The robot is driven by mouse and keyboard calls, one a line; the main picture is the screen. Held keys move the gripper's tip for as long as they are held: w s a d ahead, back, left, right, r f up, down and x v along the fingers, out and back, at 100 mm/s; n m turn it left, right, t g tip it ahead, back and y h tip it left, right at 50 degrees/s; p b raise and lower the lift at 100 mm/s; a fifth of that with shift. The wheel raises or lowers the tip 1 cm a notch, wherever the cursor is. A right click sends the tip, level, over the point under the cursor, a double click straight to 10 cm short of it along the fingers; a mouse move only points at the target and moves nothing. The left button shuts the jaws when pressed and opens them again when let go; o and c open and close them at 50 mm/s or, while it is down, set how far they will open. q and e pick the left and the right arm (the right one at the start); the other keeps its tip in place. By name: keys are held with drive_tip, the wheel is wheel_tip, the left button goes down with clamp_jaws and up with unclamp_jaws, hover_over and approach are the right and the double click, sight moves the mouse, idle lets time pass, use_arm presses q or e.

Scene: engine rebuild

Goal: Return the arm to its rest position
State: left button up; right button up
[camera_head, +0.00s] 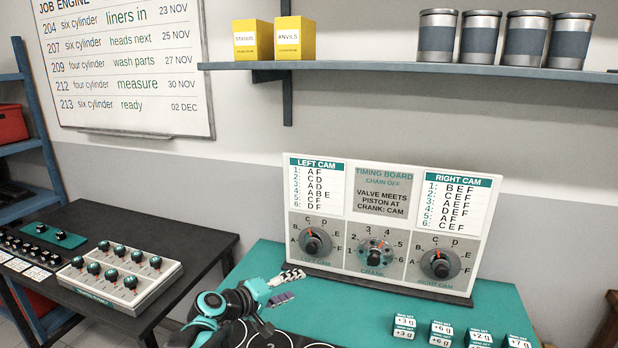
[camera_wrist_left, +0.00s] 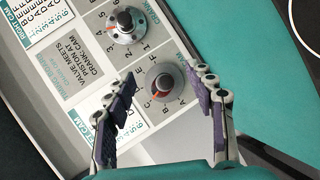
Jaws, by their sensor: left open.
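My left gripper (camera_head: 285,287) is in front of the timing board's left side, above the teal table. It also shows in the left wrist view (camera_wrist_left: 165,100), with its two fingers spread apart and nothing between them. The timing board (camera_head: 379,190) stands upright with three dials. The left cam dial (camera_head: 312,241) points up and left. The crank dial (camera_head: 375,251) and the right cam dial (camera_head: 440,263) sit to its right. In the left wrist view the left cam knob (camera_wrist_left: 165,84) shows beyond the open fingers, apart from them. My right gripper is not in view.
The teal table (camera_head: 497,298) carries several small labelled blocks (camera_head: 441,329) at the right. A dark table (camera_head: 190,232) on the left holds a panel with several knobs (camera_head: 120,278). A shelf (camera_head: 400,67) with yellow boxes and metal canisters hangs above.

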use_arm(q)
drive_tip(key=s+a+f+m+g+y, duration=0.1)
drive_tip(key=s+a+f+m+y, duration=0.1)
drive_tip(key=s, duration=0.8)
drive_tip(key=s+a+f+m+g+y, duration=0.1)
drive_tip(key=s+a+f+m+y, duration=0.1)
drive_tip(key=s+a, duration=0.4)
drive_tip(key=s+a+f+m+g+y, duration=0.1)
drive_tip(key=s+a+f+m+y, duration=0.1)
drive_tip(key=s, duration=1.2)
drive_tip(key=a+f+y, duration=0.1)
drive_tip(key=a+y, duration=0.1)
drive_tip(key=y, duration=0.1)
drive_tip(key=shift+s+a+f+m, duration=0.25)
drive_tip(key=shift+f+m, duration=0.05)
drive_tip(key=shift+f, duration=0.1)
